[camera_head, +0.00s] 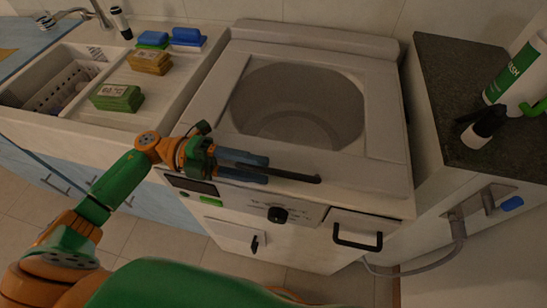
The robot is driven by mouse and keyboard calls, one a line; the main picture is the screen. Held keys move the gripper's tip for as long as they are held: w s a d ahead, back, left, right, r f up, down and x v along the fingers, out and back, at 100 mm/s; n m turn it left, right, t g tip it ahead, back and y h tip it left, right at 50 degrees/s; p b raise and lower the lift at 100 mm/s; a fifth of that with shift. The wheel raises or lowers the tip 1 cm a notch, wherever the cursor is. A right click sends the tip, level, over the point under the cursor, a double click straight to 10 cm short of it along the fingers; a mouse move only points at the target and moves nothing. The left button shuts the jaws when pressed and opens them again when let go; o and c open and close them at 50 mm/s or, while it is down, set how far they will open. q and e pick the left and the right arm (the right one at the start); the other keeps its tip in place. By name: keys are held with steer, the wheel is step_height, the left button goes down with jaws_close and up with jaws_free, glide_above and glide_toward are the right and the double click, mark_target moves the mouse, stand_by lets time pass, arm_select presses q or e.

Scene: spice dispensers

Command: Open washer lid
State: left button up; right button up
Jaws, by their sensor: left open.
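The white top-loading washer (390,170) stands in the middle of the view. Its lid (217,95) has a large grey see-through window (300,100) and looks shut, lying flat on the top. A dark bar-shaped handle (298,176) runs along the lid's front edge. My left gripper (266,168) is at this front edge, coming from the left. Its blue-grey fingers are open, one on each side of the handle's left part. I cannot tell whether they touch it. My right gripper is not in view.
A sink (165,100) with sponges and boxes stands left of the washer. A dark countertop (440,90) with a spray bottle (485,125) and a white-green bottle (520,70) is on the right. The washer front has a knob (278,215) and a drawer handle (357,240).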

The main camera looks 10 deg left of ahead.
mark_target(273, 170)
arm_select(q)
steer(key=d+p, duration=0.1)
steer(key=d, duration=0.3)
steer(key=shift+w, duration=0.1)
steer(key=shift+a, duration=0.1)
jaws_close()
stand_by(1.2)
